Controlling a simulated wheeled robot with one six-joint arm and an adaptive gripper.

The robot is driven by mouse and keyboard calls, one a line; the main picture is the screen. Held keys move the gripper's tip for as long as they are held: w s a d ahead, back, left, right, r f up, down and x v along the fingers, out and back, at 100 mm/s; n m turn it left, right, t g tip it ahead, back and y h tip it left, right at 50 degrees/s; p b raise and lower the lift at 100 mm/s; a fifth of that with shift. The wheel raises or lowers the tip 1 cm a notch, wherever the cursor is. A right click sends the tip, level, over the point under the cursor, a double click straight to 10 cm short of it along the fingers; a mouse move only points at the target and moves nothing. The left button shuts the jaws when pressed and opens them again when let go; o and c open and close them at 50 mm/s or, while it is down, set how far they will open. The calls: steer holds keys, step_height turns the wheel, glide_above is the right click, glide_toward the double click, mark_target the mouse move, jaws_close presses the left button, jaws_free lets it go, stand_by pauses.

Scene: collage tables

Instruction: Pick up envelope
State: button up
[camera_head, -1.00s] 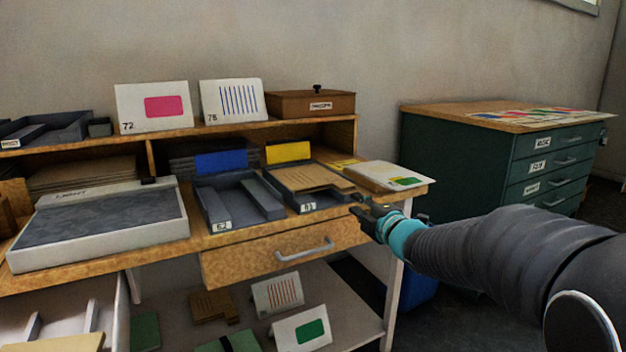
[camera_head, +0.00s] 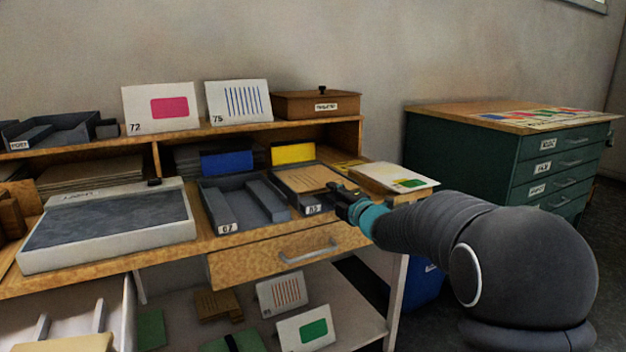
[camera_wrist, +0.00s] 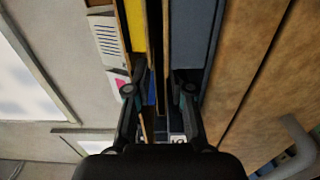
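A flat brown envelope (camera_head: 302,179) lies in the dark tray (camera_head: 314,207) with a number label on its front, at the right of the desk's worktop. My gripper (camera_head: 340,190) is at that tray's right front corner, close to the envelope's right end. In the wrist view my gripper (camera_wrist: 158,88) is open, with a gap between its two fingers. Thin brown and dark edges show in that gap, and I cannot tell which is the envelope. I cannot tell whether the fingers touch it.
A second grey tray (camera_head: 240,205) stands left of the envelope's tray. A stack of papers (camera_head: 394,177) lies just right of it. Yellow (camera_head: 293,153) and blue (camera_head: 226,160) cards stand behind, under the shelf. A drawer (camera_head: 285,256) is below the worktop. A green cabinet (camera_head: 455,152) stands to the right.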

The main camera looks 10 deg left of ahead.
mark_target(315, 182)
steer(key=shift+p+x, duration=0.35)
steer(key=shift+x, duration=1.6)
steer(key=shift+d, duration=0.1)
steer(key=shift+c, duration=0.3)
jaws_close()
steer(key=shift+r, duration=0.1)
